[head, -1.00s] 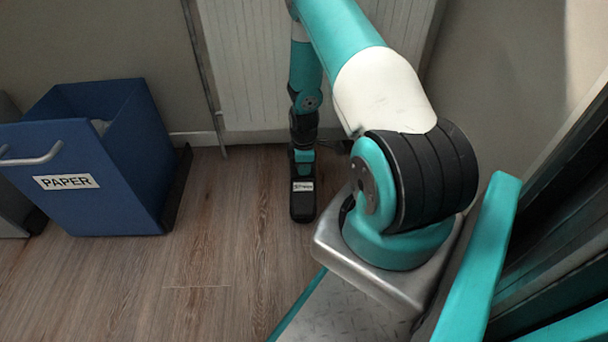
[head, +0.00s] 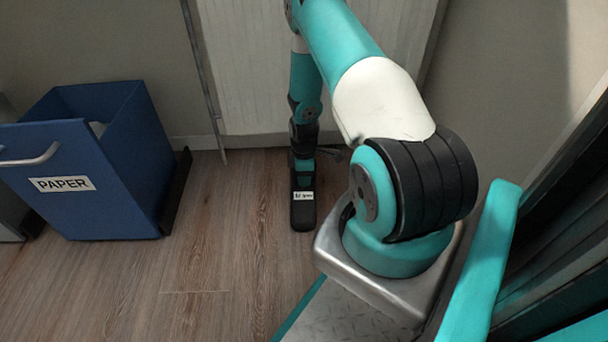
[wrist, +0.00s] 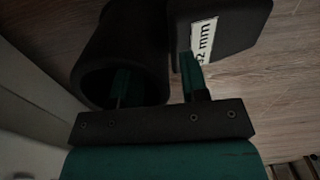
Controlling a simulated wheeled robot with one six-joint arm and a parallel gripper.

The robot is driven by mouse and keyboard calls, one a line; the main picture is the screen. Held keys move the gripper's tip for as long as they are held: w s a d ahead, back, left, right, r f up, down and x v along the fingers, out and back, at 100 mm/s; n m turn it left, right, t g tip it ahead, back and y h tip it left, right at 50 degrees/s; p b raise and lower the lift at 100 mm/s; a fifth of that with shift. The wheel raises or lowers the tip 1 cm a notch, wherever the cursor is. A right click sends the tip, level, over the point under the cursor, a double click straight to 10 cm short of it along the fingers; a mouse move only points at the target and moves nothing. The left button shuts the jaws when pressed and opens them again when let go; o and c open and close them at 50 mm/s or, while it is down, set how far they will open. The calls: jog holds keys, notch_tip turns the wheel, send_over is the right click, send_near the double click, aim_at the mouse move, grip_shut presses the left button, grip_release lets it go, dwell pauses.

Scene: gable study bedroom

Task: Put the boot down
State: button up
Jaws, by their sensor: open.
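The black boot (head: 303,212) is in front of the radiator in the head view, upright, with its foot toward me and a small white label on it. It appears to be at the floor. In the wrist view the boot (wrist: 240,25) shows a round open shaft at left and a labelled foot at right. My gripper (head: 304,167) is at the shaft from above. In the wrist view my gripper (wrist: 154,70) is open, with one teal finger inside the shaft opening and the other outside it, beside the foot. The sole is hidden in the wrist view.
A blue paper bin (head: 85,170) stands on the left. A white radiator (head: 250,75) is close behind the boot, and a thin grey pole (head: 205,80) leans there. The wood floor (head: 215,260) between bin and boot is clear.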

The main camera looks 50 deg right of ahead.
notch_tip(320, 180, up, 12)
jog(key=p, duration=0.7)
jog(key=shift+p, duration=0.4)
jog(key=w+a+r+m+t+y, duration=0.1)
jog(key=w+a+r, duration=0.1)
jog(key=a+r, duration=0.95)
jog(key=w+a+r+y, duration=0.1)
jog(key=w+a+r, duration=0.1)
jog(key=a+r, duration=0.95)
jog(key=s+a+r+y, duration=0.1)
jog(key=s+a+r, duration=0.6)
jog(key=s, duration=0.2)
jog(key=s+a+r+g+y, duration=0.1)
jog(key=s+a+r, duration=0.6)
jog(key=s, duration=0.3)
jog(key=shift+a, duration=0.6)
jog(key=shift+s, duration=0.1)
